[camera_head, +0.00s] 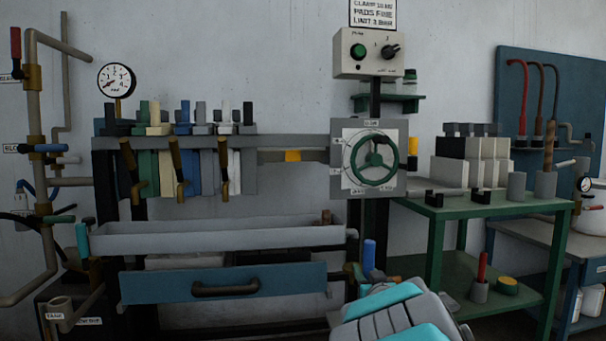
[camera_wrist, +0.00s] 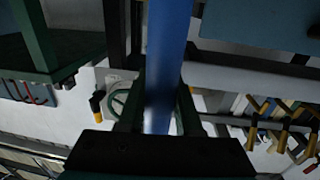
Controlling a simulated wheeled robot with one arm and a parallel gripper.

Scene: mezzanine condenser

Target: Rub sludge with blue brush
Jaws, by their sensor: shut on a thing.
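The blue brush shows as a blue handle (camera_head: 369,255), upright at the lower middle of the head view, just above my arm. In the wrist view the blue handle (camera_wrist: 168,50) runs from the top edge down between the two dark fingers of my gripper (camera_wrist: 158,112). My gripper is shut on this handle. The bristle end is not visible in either view. My gripper is in front of the condenser rack, below and right of the long grey trough (camera_head: 220,238). I cannot make out any sludge; the trough's inside is mostly hidden.
A blue drawer front (camera_head: 225,282) with a dark handle sits below the trough. The green handwheel (camera_head: 374,160) is above the brush. A green table (camera_head: 490,207) on the right carries blocks and cups. Its lower shelf holds a red-handled tool (camera_head: 482,266) and a yellow-topped round item (camera_head: 507,281).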

